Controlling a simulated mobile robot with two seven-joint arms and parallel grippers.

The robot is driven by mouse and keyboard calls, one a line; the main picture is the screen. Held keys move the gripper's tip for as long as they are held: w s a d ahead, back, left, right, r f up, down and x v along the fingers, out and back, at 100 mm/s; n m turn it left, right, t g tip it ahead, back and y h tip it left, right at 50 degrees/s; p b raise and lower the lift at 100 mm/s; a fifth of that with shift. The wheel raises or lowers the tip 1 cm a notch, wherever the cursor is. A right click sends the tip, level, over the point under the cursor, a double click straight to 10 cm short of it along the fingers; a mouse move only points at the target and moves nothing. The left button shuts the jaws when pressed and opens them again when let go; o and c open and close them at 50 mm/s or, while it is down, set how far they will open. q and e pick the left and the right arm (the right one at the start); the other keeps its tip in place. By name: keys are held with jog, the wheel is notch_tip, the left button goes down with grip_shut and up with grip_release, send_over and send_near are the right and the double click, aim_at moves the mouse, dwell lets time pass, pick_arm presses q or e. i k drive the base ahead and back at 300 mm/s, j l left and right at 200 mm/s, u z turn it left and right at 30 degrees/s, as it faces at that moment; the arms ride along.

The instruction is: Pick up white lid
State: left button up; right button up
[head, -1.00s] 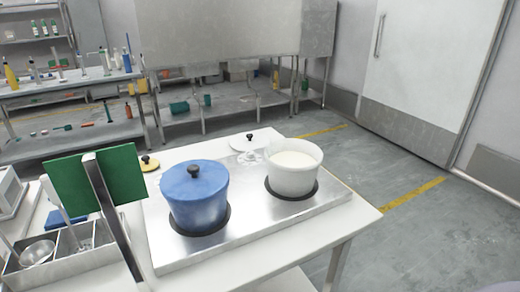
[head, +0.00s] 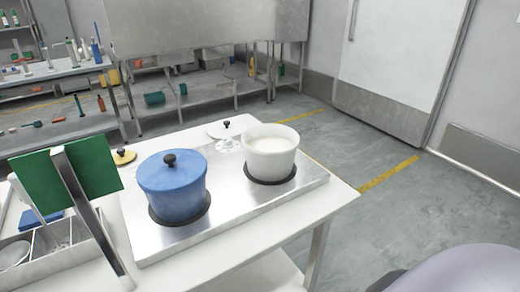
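The white lid (head: 224,130) with a black knob lies flat on the white table, behind the metal cooktop. The white pot (head: 270,160) stands open on the right black burner, with pale contents showing inside. The blue pot (head: 172,195) stands on the left burner with a blue lid (head: 172,170) on it. A yellow lid (head: 123,157) with a black knob lies behind the blue pot. Neither of my grippers is in view. A smooth grey rounded shape enters at the bottom right, probably part of my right arm.
The metal cooktop (head: 225,223) covers much of the white table (head: 330,192). A green panel on a metal post (head: 92,215) and a metal bin (head: 60,255) stand at the left. Open floor (head: 385,225) lies to the right.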

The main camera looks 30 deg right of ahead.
aim_at(220, 129)
jog(key=z, duration=2.45)
jog(key=i+l+z, duration=0.1)
jog(key=z, duration=0.35)
jog(key=i+z, duration=0.3)
jog(key=z, duration=0.15)
jog(key=i+l+u, duration=0.25)
jog(key=i, duration=0.9)
jog(key=i+u, duration=0.25)
jog(key=i, duration=0.3)
jog(key=i+u, duration=0.25)
jog(key=i, duration=0.3)
jog(key=i+u, duration=0.35)
jog(key=i+j+u, duration=0.1)
jog(key=u, duration=0.25)
jog(key=i+l+u, duration=0.1)
jog(key=i+u, duration=0.2)
jog(key=i+j+u, duration=0.1)
jog(key=i+u, duration=0.35)
jog(key=u, duration=0.2)
jog(key=i+u, duration=0.35)
jog(key=k, duration=0.1)
